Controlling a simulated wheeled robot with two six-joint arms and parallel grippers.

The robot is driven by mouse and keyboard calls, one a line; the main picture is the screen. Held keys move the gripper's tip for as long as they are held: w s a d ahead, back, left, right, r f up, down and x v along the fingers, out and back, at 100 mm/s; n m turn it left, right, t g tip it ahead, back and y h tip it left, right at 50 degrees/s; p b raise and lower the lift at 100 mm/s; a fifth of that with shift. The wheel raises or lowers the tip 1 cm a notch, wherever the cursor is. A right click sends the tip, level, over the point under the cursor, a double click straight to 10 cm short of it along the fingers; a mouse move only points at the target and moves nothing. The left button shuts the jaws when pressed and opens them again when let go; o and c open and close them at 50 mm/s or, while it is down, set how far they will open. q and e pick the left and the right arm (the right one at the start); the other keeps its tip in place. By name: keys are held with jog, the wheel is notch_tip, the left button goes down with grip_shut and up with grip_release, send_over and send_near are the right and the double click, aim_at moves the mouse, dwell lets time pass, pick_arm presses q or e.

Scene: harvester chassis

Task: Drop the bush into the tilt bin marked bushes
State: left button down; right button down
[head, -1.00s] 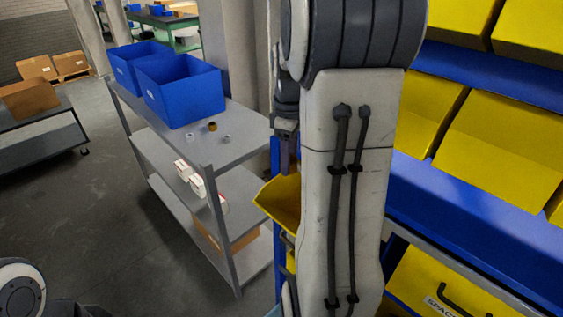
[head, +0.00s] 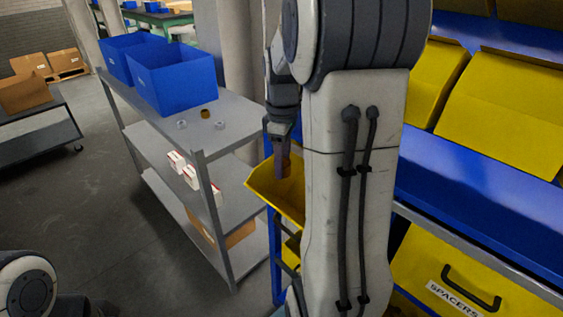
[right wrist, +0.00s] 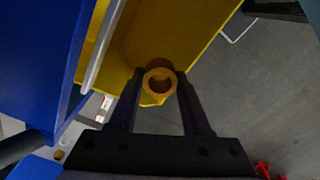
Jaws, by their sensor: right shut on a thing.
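My right gripper (head: 284,172) is shut on the bush, a brown-orange ring (right wrist: 160,71) held between the fingertips in the right wrist view. In the head view the gripper points down at a yellow open-topped tilt bin (head: 268,194) on the side of the blue rack, and the bush is only a small brownish patch at the fingers. The yellow bin (right wrist: 195,40) lies beyond the bush in the right wrist view. No label on this bin can be read, and my arm hides part of it. My left gripper is out of view.
A blue rack (head: 450,205) with yellow bins fills the right side; one drawer is marked SPACERS (head: 440,290). A grey shelf cart (head: 235,110) stands left of the bin, with blue boxes (head: 175,85) and small ring parts on top. Open floor (head: 110,210) lies further left.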

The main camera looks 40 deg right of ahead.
jog(key=shift+f, duration=0.2)
jog(key=shift+c, duration=1.4)
grip_release()
jog(key=shift+d, duration=0.1)
jog(key=shift+r, duration=0.25)
notch_tip(320, 180, up, 10)
jog(key=b, duration=0.1)
